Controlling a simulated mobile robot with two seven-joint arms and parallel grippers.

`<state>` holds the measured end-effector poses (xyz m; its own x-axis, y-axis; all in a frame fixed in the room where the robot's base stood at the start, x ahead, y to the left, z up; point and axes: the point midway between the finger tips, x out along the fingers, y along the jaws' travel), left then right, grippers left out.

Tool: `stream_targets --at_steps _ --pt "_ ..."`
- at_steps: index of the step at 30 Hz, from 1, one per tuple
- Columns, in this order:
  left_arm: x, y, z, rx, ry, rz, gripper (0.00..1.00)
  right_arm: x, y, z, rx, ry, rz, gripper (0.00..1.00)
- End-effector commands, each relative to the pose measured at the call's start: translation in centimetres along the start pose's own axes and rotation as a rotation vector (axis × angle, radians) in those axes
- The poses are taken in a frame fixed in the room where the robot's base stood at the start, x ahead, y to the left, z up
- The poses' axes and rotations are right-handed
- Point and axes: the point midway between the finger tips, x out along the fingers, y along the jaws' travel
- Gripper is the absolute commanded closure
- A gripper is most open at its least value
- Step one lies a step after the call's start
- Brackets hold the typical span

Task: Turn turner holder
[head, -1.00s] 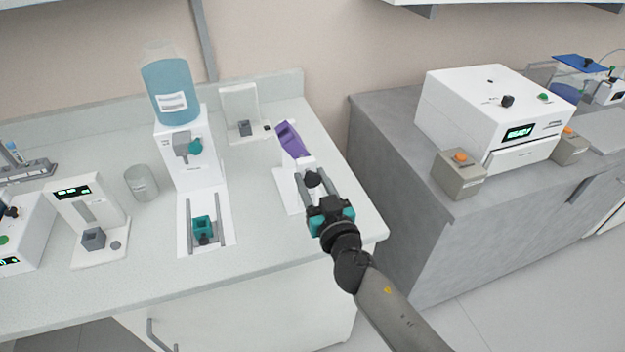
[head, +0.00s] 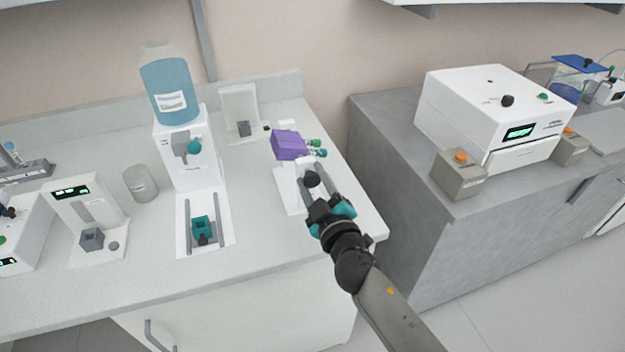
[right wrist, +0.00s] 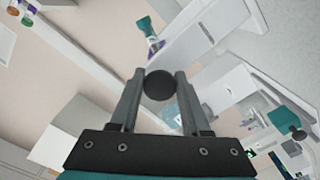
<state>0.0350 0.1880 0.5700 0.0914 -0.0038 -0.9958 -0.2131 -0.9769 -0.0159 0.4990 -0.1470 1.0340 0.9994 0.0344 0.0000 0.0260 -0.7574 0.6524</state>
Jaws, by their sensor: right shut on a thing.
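The purple turner holder (head: 288,145) sits on top of a white stand at the right end of the light counter. Green-capped tubes (head: 316,147) stick out of its right side. My right gripper (head: 312,180) is shut on the black round knob on the front of the stand. The knob (right wrist: 160,84) shows between the two fingers in the right wrist view. A green-capped tube (right wrist: 148,30) shows beyond the fingers there. My left gripper is not in view.
A white dispenser with a blue bottle (head: 168,90) stands left of the turner, with a teal cup (head: 201,228) on its track. A gap separates the counter from the grey bench (head: 400,170) on the right.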

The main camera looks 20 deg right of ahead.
Motion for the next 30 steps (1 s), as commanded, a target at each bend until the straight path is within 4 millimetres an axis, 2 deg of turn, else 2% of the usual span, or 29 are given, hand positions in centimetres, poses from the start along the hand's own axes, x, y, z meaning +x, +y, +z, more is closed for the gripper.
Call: stream_targets --at_steps 30 --pt "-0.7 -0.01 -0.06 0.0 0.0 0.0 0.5 0.03 0.24 -0.14 -0.969 0.0 0.001 1.0"
